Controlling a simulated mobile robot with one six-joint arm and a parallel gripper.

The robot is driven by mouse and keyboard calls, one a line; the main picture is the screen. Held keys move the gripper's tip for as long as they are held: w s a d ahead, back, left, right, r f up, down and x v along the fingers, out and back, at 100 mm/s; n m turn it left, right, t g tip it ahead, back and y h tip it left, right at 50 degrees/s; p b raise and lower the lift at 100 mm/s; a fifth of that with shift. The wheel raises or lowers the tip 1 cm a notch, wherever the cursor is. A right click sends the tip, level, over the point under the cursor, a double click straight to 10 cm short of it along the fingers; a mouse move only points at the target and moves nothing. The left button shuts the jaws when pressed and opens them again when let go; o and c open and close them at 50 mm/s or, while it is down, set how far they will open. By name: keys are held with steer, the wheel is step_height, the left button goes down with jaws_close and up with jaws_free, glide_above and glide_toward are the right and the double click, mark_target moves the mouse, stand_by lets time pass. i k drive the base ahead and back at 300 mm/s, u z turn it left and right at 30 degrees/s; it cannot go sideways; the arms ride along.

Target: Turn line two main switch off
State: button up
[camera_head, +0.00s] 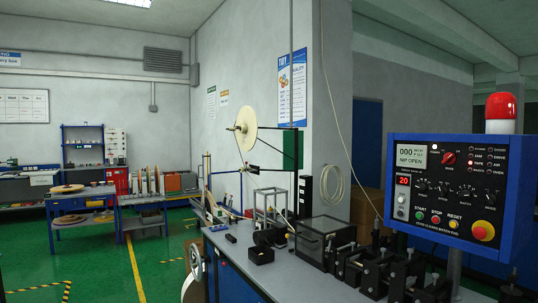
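A blue control panel (397,238) stands at the right. Several black knobs are in the row below. Green start (420,215), red stop (436,218) and yellow reset (453,222) buttons line the bottom, beside a red emergency button (483,231). I cannot tell which control is the line two main switch. My gripper is not in view.
A machine bench (228,256) with black blocks and a clear box (325,243) stands before the panel. A reel (246,128) hangs above it. A red beacon (500,107) tops the panel. Green floor (100,270) is open at left, before a worktable (128,199).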

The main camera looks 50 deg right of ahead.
mark_target(449, 157)
steer(key=u, duration=0.05)
steer(key=i, duration=1.65)
steer(key=z, duration=3.4)
steer(key=i, duration=1)
steer(key=z, duration=0.1)
